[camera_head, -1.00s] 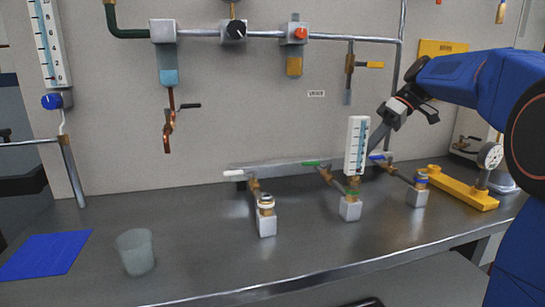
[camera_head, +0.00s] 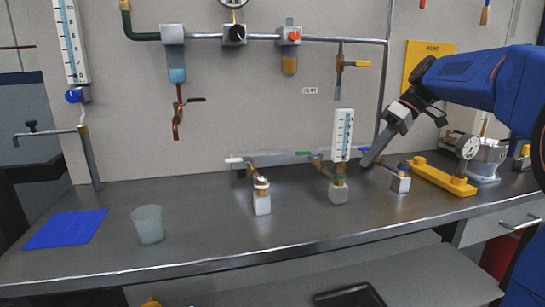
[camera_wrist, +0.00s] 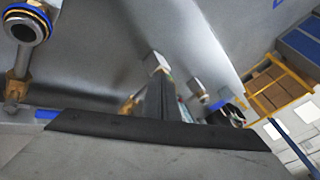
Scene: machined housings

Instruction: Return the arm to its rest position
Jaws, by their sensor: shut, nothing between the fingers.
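My blue arm (camera_head: 465,78) reaches in from the right in the head view. Its grey gripper (camera_head: 368,163) points down and left, just behind the bench fittings, to the right of the upright clear gauge with a blue scale (camera_head: 343,135). The gripper is shut and empty. The blue-handled valve fitting (camera_head: 401,182) stands just right of and in front of its tip. In the wrist view, a dark finger edge (camera_wrist: 160,128) crosses the lower part, with blurred metal fittings beyond it. I cannot tell whether the tip touches anything.
A white-handled valve (camera_head: 262,196) stands left of the gauge. A cup (camera_head: 148,224) and blue mat (camera_head: 66,229) are at the left. Pipework (camera_head: 335,39) runs along the wall. The front middle bench is clear.

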